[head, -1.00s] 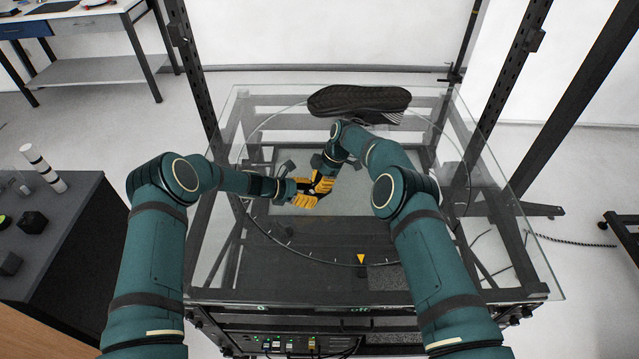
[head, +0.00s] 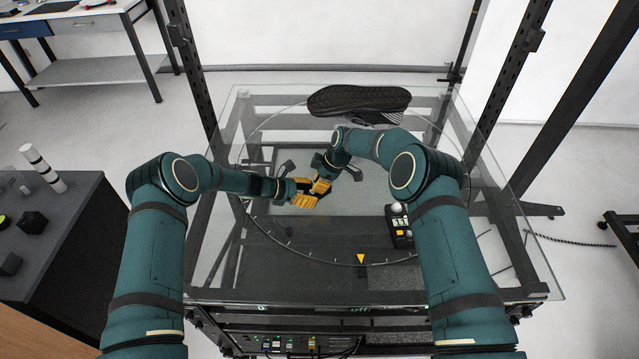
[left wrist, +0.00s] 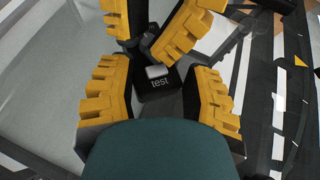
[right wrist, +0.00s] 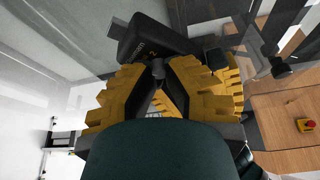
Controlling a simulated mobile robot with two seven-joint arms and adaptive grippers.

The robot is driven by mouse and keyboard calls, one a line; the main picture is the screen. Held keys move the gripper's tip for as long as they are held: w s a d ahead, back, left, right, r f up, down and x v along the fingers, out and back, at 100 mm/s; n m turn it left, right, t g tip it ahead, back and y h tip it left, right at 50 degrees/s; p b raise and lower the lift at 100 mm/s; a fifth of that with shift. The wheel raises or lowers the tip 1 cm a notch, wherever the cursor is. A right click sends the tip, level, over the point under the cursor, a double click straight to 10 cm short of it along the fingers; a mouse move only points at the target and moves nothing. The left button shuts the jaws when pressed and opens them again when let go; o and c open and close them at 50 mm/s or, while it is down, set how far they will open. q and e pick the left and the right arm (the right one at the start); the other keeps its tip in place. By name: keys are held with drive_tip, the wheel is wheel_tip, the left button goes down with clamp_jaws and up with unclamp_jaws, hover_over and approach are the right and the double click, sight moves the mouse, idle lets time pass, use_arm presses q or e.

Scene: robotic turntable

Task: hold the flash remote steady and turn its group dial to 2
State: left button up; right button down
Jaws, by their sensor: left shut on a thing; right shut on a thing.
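The flash remote is a small black box; in the left wrist view its face shows a pale button and the word "test" (left wrist: 158,86). My left gripper (head: 306,195) is shut on its body, with yellow pads on both sides in the left wrist view. In the right wrist view the black remote (right wrist: 150,36) lies beyond my right gripper (right wrist: 160,82), which is shut on the small grey group dial (right wrist: 157,69). A yellow "2" is printed beside the dial. The dial's pointer cannot be made out. In the head view the grippers mostly hide the remote.
Both grippers are above a glass turntable (head: 270,228) with a marked ring. A dark shoe (head: 358,100) lies at its back. A black button box (head: 400,232) is at the front right, beside my right arm. Dark uprights stand at both sides.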

drive_tip(key=shift+s+a+m+t, duration=0.1)
drive_tip(key=shift+m+t, duration=0.3)
drive_tip(key=shift+m, duration=0.8)
drive_tip(key=c, duration=0.9)
unclamp_jaws()
drive_tip(key=shift+c, duration=0.2)
